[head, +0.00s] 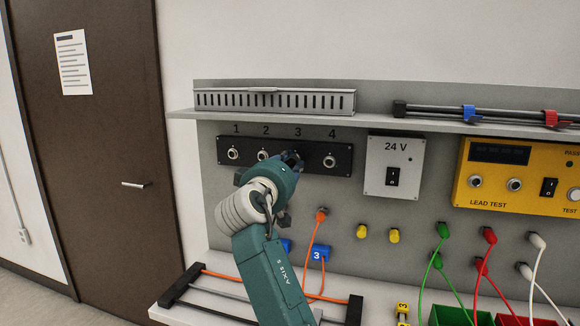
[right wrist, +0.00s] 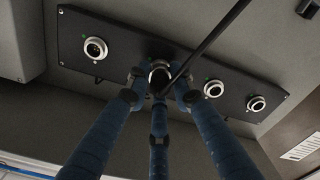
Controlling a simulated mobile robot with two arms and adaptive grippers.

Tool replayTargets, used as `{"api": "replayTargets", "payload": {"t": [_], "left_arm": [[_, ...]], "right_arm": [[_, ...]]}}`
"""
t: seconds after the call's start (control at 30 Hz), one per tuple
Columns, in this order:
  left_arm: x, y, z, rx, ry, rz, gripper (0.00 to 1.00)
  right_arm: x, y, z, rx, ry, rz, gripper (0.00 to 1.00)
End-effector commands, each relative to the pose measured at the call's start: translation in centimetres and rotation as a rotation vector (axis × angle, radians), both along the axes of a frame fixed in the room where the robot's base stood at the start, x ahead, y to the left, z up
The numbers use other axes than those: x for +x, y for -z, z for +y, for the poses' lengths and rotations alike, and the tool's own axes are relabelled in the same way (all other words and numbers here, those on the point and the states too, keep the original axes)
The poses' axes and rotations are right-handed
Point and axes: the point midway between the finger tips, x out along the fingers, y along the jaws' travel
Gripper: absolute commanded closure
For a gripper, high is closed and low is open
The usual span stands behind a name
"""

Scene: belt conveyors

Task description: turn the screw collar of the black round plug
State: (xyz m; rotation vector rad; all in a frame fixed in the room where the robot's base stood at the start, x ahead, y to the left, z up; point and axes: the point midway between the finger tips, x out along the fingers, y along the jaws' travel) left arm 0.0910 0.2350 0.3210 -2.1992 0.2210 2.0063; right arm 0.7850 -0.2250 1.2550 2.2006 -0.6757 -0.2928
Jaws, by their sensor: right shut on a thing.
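A black panel (head: 338,159) carries a row of round metal sockets numbered 1 to 4. My right gripper (head: 292,160) is at socket 3 and hides it in the head view. In the right wrist view its three blue fingers (right wrist: 160,84) are shut around the black round plug (right wrist: 159,66) at that socket. Only a little of the plug and its collar shows between the fingertips. A black cable (right wrist: 215,35) crosses in front of it. The other sockets, such as socket 4 (right wrist: 95,47) and socket 2 (right wrist: 213,89), are bare. My left gripper is not in view.
A grey shelf with a slotted duct (head: 275,100) overhangs the panel. A 24 V box (head: 394,165) and a yellow lead tester (head: 520,175) are to the right. Orange, green, red and white leads hang below. A rack (head: 210,310) stands on the bench ledge.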

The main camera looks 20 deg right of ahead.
Motion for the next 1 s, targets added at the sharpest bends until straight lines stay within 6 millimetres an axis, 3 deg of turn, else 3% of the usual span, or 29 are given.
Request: {"api": "replayTargets", "payload": {"t": [0.2, 0.23, 0.3, 0.33, 0.67, 1.0], "left_arm": [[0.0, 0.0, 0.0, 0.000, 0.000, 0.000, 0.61], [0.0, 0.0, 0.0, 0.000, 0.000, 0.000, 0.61], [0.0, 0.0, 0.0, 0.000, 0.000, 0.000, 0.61], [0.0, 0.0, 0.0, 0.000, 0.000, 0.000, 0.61], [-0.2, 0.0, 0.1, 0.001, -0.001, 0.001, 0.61], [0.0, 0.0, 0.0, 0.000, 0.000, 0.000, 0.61]], "right_arm": [[0.0, 0.4, -0.1, 0.003, 0.003, 0.007, 1.00], [0.0, 0.4, -0.1, 0.003, 0.003, 0.007, 0.74], [0.0, 0.4, -0.1, 0.003, 0.003, 0.007, 0.60], [0.0, 0.4, 0.0, 0.002, 0.002, 0.007, 0.58], [-0.3, 0.2, 0.2, 0.001, 0.000, 0.003, 0.58], [-4.6, 0.3, 3.1, 0.002, -0.001, 0.004, 0.58]]}}
